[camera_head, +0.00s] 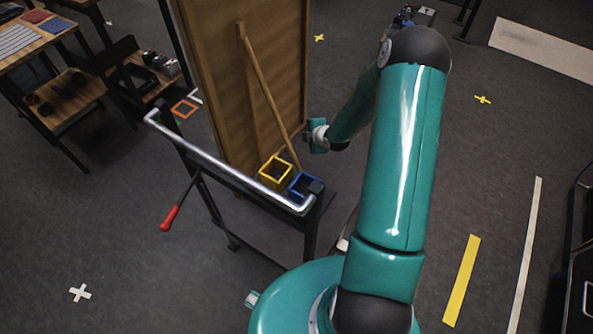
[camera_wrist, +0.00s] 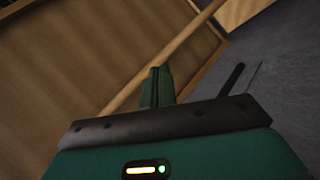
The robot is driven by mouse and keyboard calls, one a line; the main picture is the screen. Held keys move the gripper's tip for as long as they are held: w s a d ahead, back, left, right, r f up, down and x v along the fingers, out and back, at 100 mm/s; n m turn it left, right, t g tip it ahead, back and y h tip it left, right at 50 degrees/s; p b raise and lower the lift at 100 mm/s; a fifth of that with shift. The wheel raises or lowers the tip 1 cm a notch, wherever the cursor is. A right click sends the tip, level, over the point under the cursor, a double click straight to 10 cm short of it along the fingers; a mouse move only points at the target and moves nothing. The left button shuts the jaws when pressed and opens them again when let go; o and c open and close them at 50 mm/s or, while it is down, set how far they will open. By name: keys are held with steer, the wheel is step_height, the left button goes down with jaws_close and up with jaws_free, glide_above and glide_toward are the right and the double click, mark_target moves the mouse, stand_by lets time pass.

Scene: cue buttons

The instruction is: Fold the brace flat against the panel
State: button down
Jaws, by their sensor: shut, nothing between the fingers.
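The wooden panel (camera_head: 215,85) stands upright in the head view, a brown board with a raised frame edge. The brace (camera_head: 265,85) is a pale wooden bar. It runs from high on the panel down to the lower right, near the blue square frame. My gripper (camera_head: 316,136) is just right of the brace's lower half in the head view. In the wrist view, the shut fingers (camera_wrist: 157,86) are empty and point toward the brace (camera_wrist: 180,57), which crosses diagonally beyond them in front of the panel (camera_wrist: 70,60). I cannot tell whether the fingers touch it.
A yellow square frame (camera_head: 275,171) and a blue one (camera_head: 304,186) sit at the panel's foot. A silver rail (camera_head: 230,175) and a red-handled lever (camera_head: 170,218) are in front. Tables (camera_head: 40,45) stand at the left. Floor at right is mostly clear.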

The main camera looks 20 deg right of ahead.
steer(key=s+a+f+t, duration=0.2)
steer(key=s+f+t, duration=0.1)
steer(key=f, duration=0.5)
steer(key=s+a+f+n+t+h, duration=0.1)
steer(key=s+a+f+t, duration=0.1)
steer(key=s+f, duration=0.35)
steer(key=s+a+f+t, duration=0.2)
steer(key=f+t, duration=0.1)
steer(key=f, duration=0.6)
steer(key=w+d, duration=0.3)
steer(key=w, duration=1)
steer(key=shift+f, duration=0.45)
steer(key=shift+w+d, duration=0.25)
steer(key=shift+d, duration=0.05)
